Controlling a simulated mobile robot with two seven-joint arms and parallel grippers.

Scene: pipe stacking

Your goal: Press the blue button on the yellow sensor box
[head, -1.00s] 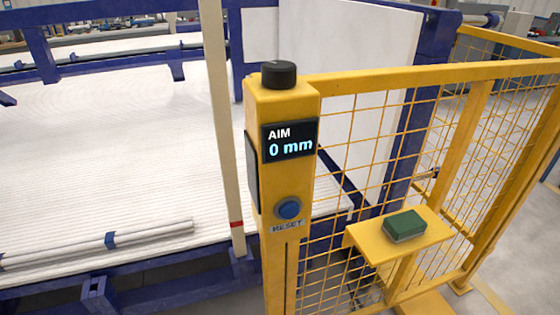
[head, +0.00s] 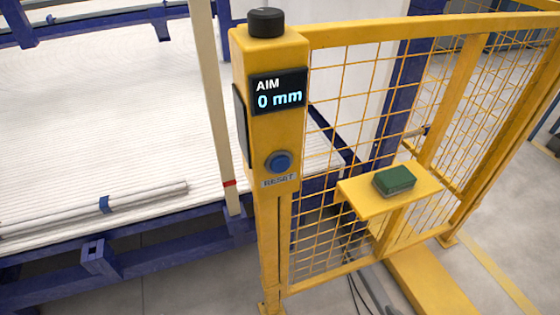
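The yellow sensor box (head: 272,130) stands upright at the end of a yellow mesh fence, near the middle of the head view. The round blue button (head: 278,162) is on its front face, above a label reading RESET (head: 279,181). A dark display (head: 278,92) above the button reads "AIM 0 mm". A black knob (head: 266,22) sits on top of the box. Neither of my grippers shows in the head view, and nothing touches the button.
A yellow mesh fence (head: 430,25) runs right from the box. A yellow shelf (head: 420,192) on it holds a green block (head: 394,180). On the left, a white ribbed bed on a blue frame (head: 130,247) carries pipes (head: 150,192). Bare floor (head: 180,290) shows in front.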

